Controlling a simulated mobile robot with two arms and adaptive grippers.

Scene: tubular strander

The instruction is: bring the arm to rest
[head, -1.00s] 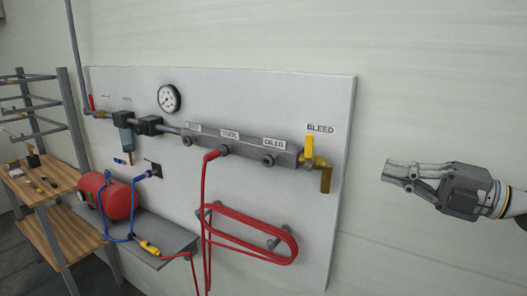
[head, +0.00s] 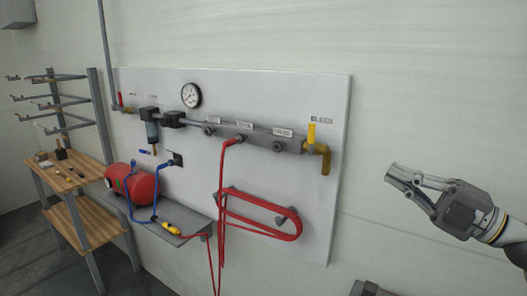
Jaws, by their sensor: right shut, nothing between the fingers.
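My right gripper (head: 396,176) is at the right of the head view, in front of the bare wall. It is shut and empty, and it points up and to the left. It is clear of the white panel (head: 280,92), to the right of its edge. The yellow bleed valve handle (head: 311,133) stands upright at the right end of the grey manifold bar (head: 262,138). My left gripper is out of view.
A red hose (head: 262,232) hangs coiled on the panel. A red tank (head: 137,184) sits on a grey shelf (head: 190,230). A wooden bench (head: 85,180) with a rack stands at the left. The wall between panel and gripper is free.

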